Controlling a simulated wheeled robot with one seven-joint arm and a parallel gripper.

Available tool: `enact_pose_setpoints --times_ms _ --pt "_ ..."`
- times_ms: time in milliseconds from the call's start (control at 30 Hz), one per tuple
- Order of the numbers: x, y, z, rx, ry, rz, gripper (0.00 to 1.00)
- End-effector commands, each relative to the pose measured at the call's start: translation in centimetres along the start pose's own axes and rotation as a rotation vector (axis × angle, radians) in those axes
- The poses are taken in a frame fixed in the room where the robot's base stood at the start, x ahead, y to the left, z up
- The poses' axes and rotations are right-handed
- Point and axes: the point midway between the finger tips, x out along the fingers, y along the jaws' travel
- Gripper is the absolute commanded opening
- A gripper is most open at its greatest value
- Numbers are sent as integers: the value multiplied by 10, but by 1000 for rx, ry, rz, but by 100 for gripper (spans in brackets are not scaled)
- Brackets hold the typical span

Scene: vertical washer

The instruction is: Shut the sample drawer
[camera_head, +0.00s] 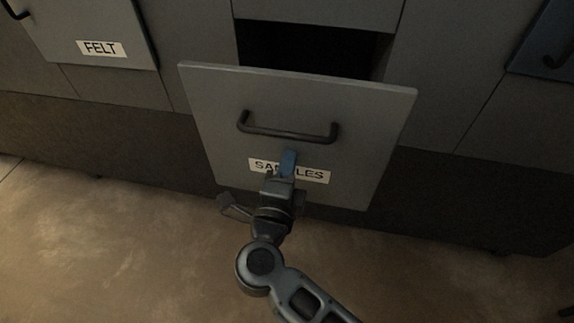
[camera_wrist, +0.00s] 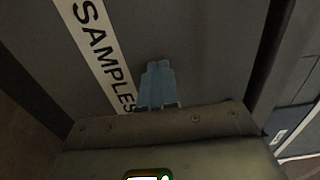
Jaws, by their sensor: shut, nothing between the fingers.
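The sample drawer (camera_head: 300,100) is a grey front with a dark bar handle (camera_head: 288,130) and a white label reading "SAMPLES" (camera_head: 316,175). It stands out from the cabinet, and a dark opening shows behind its top edge. My gripper (camera_head: 289,155) has blue fingers, shut and empty, in front of the label and below the handle. In the wrist view the shut fingers (camera_wrist: 158,68) point at the drawer front beside the label (camera_wrist: 98,50). I cannot tell whether the tips touch it. The fingers hide the middle of the label.
A drawer labelled "FELT" (camera_head: 95,40) is at the upper left. A blue-grey front with a dark handle (camera_head: 545,45) is at the upper right. Brown floor (camera_head: 110,235) lies open below and in front of the cabinet.

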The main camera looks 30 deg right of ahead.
Motion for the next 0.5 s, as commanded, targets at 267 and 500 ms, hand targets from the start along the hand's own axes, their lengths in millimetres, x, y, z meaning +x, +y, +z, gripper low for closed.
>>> enact_pose_setpoints --times_ms 267,500 --pt "4 0 0 0 1 0 0" --pt "28 -2 -1 0 4 -2 0"
